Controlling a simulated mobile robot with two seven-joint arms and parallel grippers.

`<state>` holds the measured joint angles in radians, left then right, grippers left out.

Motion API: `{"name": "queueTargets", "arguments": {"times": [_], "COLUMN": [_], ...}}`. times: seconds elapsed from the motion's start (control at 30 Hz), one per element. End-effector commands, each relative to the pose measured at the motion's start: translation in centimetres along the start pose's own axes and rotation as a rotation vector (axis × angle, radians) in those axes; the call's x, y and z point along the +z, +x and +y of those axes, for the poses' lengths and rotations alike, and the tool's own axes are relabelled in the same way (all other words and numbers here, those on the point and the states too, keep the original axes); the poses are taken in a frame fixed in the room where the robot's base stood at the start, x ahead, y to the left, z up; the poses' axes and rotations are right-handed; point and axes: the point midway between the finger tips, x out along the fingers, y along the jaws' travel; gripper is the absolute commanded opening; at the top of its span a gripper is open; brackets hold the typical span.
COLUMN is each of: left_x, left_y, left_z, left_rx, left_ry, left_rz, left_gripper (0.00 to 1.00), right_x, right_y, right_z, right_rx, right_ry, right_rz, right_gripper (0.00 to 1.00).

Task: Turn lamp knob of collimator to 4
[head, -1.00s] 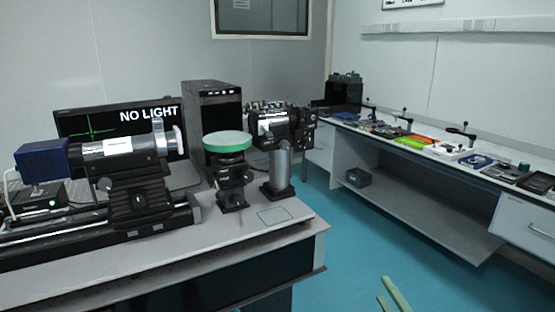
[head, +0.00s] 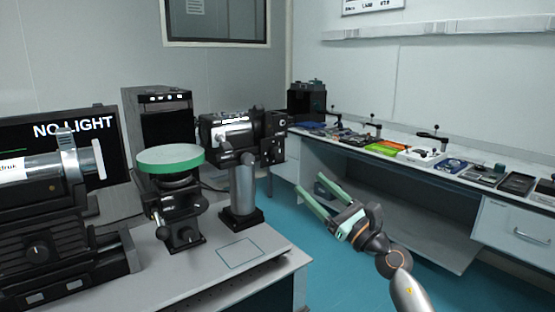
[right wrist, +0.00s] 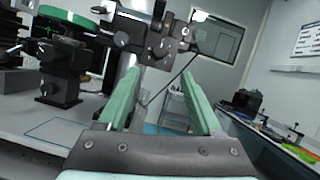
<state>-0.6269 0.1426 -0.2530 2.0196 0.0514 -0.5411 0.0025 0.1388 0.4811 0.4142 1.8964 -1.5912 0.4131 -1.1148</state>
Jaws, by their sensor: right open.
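A black and silver instrument (head: 228,135), which seems to be the collimator, stands on a grey post near the right end of the near table. In the right wrist view its black body (right wrist: 150,38) has small knobs on the near face; I cannot read any scale or number. My right gripper (head: 310,184) is open and empty, with its green fingers apart. It is to the right of the instrument and beyond the table's right edge, pointing up and left. In the right wrist view the instrument is ahead, above the fingertips (right wrist: 161,75). My left gripper is not in view.
A round green-rimmed stage (head: 170,158) stands left of the post. A telescope-like tube (head: 35,168) is at far left, before a monitor (head: 85,125) reading "NO LIGHT". A side bench (head: 400,160) with tools runs along the right. Blue floor (head: 350,285) lies between.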

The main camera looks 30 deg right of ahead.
Motion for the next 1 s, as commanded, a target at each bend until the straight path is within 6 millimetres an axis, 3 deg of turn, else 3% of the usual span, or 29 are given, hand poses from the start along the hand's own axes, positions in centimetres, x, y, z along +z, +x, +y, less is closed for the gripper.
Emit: {"name": "queueTargets", "arguments": {"times": [0.53,0.73,1.0], "left_x": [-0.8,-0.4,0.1], "left_y": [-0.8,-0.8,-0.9], "left_z": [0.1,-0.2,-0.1], "left_rx": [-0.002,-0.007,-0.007], "left_ry": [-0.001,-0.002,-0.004], "left_rz": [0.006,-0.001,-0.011], "left_gripper": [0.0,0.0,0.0], "right_x": [0.2,0.0,0.0], "right_y": [9.1,10.8,11.3], "right_z": [0.0,0.0,0.1], "right_rx": [-0.001,-0.002,0.0], "right_ry": [0.006,0.006,0.005], "right_rz": [-0.002,-0.001,0.001], "right_gripper": [0.67,0.67,0.67]}}
